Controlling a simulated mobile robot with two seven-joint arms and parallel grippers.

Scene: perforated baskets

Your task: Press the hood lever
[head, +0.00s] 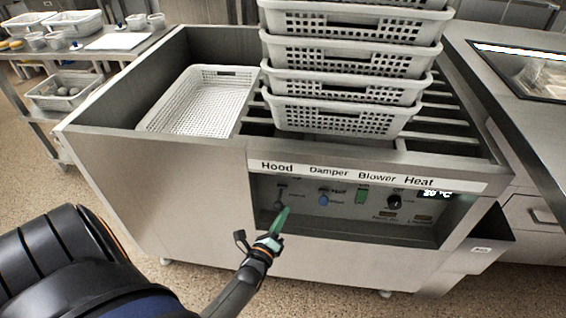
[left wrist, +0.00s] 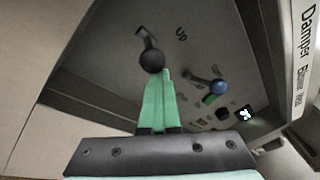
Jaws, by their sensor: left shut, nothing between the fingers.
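The hood lever (head: 279,205) is a short lever with a dark round knob under the "Hood" label on the recessed control panel. In the left wrist view the lever's black knob (left wrist: 151,59) is just beyond my fingertips, with its stem pointing up and left. My left gripper (head: 285,211) has green fingers closed together and empty, its tips right at the lever knob. In the left wrist view the gripper's tips (left wrist: 160,74) overlap the knob's lower edge; I cannot tell whether they touch it. My right gripper is not in view.
To the right on the panel are a blue-knobbed damper lever (head: 323,200), a green blower switch (head: 361,196) and a black heat dial (head: 394,202). Stacked white perforated baskets (head: 345,115) and a single basket (head: 200,100) stand above. The panel recess has a projecting lower ledge.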

